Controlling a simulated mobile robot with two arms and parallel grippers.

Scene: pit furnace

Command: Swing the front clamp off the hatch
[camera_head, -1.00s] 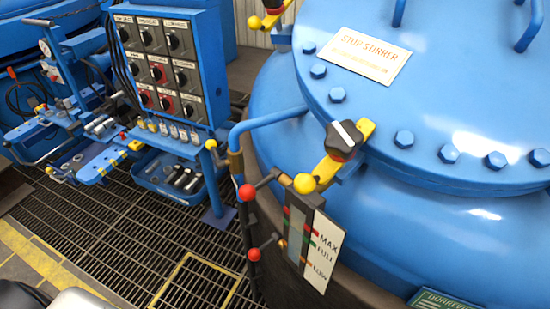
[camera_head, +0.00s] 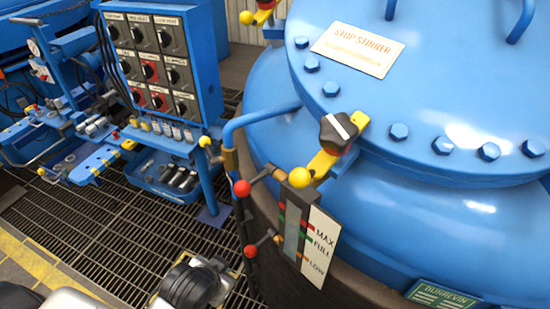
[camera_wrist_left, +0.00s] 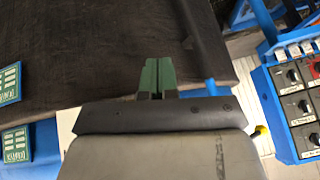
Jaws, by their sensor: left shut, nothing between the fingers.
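The front clamp (camera_head: 326,163) is a yellow bar with a black knob (camera_head: 339,131) marked by a white stripe, and a yellow ball at its lower left end. It lies across the front rim of the blue bolted hatch (camera_head: 430,90). Another clamp (camera_head: 262,14) shows at the top of the head view. My left gripper (camera_wrist_left: 158,75) shows in the left wrist view, its green fingers together and empty. Its fingertips are not visible in the head view, where only part of my arm shows at the bottom, apart from the clamp. My right gripper is not visible.
A blue pipe rail (camera_head: 262,115) and red-ball levers (camera_head: 242,188) stand left of the clamp, beside a level gauge (camera_head: 319,245). A knob panel (camera_head: 155,60) and a tool bin (camera_head: 172,176) are further left. Open grating floor (camera_head: 125,225) lies below.

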